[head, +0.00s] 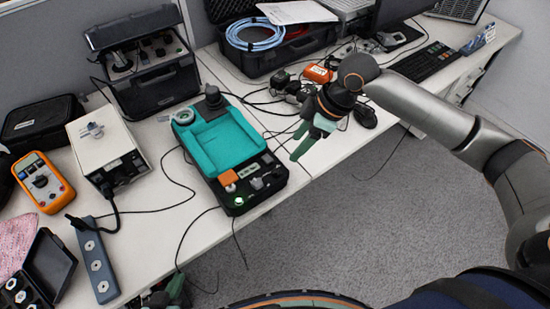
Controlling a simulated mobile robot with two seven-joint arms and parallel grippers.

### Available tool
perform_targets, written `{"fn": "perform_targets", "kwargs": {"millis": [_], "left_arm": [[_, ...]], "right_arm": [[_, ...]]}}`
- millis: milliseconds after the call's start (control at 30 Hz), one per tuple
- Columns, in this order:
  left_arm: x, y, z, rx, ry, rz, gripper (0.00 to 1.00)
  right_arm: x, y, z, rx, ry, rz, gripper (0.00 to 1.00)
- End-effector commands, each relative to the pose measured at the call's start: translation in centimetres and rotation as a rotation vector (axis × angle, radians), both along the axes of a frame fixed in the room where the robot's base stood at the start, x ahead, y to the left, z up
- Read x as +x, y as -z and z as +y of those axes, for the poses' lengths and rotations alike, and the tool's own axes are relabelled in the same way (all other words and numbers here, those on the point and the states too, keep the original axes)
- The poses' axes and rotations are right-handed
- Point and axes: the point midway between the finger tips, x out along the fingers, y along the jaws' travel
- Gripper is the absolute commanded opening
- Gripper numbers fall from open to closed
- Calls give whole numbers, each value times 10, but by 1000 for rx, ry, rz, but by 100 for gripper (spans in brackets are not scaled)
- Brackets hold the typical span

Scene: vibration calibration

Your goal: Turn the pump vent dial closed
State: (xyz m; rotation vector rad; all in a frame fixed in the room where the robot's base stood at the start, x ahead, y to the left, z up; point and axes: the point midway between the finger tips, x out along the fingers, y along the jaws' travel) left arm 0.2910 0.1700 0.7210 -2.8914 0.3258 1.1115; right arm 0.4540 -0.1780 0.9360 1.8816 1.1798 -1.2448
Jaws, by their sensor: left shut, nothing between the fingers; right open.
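A teal-topped black unit (220,145) stands on the bench, with an orange block (228,178), small grey controls (257,182) and a lit green button (239,201) on its near end. A white box (107,148) to its left carries a small clear-and-grey fitting (93,130) on top. I cannot tell which fitting is the pump vent dial. My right gripper (307,143) is open and empty, right of the teal unit and apart from it. My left gripper (172,294) shows only partly at the bottom edge, below the bench front, shut and empty.
An orange multimeter (43,182), a grey-blue strip (96,262) and an open black case (48,265) fill the left bench. A black instrument case (145,62) and a case with blue hose (255,35) stand behind. Loose cables cross the bench and hang over its front edge.

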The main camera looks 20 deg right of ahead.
Motion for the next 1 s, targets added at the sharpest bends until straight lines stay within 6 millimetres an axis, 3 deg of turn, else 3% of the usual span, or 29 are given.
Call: {"fn": "perform_targets", "kwargs": {"millis": [167, 700, 1000], "left_arm": [[-2, 1, -1, -2, -2, 5, 0], [-5, 10, -1, -2, -1, 15, 0], [-5, 11, -1, -2, -1, 16, 0]], "right_arm": [[0, 3, -1, -11, -6, 10, 62], [16, 94, 33, -9, -6, 8, 62], [20, 111, 40, -10, -6, 6, 62]]}}
